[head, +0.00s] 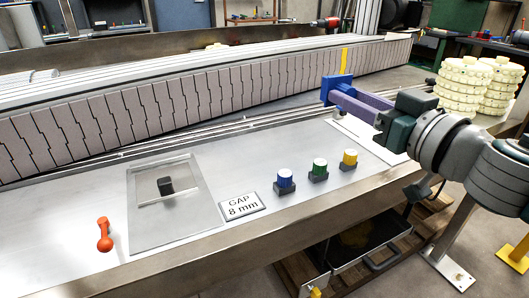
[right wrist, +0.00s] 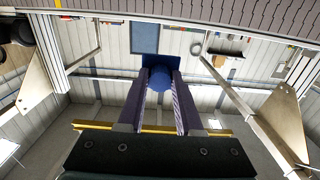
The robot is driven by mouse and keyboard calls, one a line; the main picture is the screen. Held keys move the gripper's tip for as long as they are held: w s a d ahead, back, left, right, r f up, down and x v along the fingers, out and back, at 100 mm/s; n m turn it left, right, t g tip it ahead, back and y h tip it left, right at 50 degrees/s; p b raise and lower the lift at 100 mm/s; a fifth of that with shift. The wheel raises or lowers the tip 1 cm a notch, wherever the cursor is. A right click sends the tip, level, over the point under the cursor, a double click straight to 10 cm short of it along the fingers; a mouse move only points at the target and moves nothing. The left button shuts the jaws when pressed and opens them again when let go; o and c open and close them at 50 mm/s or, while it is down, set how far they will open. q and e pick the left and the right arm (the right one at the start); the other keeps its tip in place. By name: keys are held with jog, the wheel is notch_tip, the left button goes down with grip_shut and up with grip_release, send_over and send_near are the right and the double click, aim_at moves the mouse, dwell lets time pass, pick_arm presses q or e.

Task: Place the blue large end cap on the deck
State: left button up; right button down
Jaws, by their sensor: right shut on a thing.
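The blue large end cap (head: 336,85) is in my right gripper (head: 337,97), held above the right part of the deck. In the right wrist view the cap (right wrist: 160,76) sits between the tips of the two purple fingers, a square blue plate with a round blue part facing the gripper. The fingers are shut on it. The metal deck (head: 80,205) runs along the front of the conveyor, well below the cap. My left gripper is not in view.
On the deck stand blue (head: 285,179), green (head: 319,170) and yellow (head: 349,160) buttons, a "GAP 8 mm" sign (head: 242,206), a clear plate with a black knob (head: 165,186) and an orange handle (head: 104,234). Cream sprocket stacks (head: 463,85) stand at right. The deck's left part has bare room.

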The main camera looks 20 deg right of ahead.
jog(key=b, duration=0.8)
send_over(335, 192)
notch_tip(335, 192, down, 12)
jog(key=shift+f, duration=0.1)
notch_tip(335, 192, down, 4)
jog(key=b, duration=0.4)
jog(key=shift+f, duration=0.25)
jog(key=shift+r, duration=0.15)
jog(key=shift+f+b, duration=0.4)
jog(key=shift+f, duration=0.25)
jog(key=c, duration=0.9)
grip_release()
jog(key=o, duration=0.3)
jog(key=shift+d, duration=0.15)
jog(key=shift+f, duration=0.1)
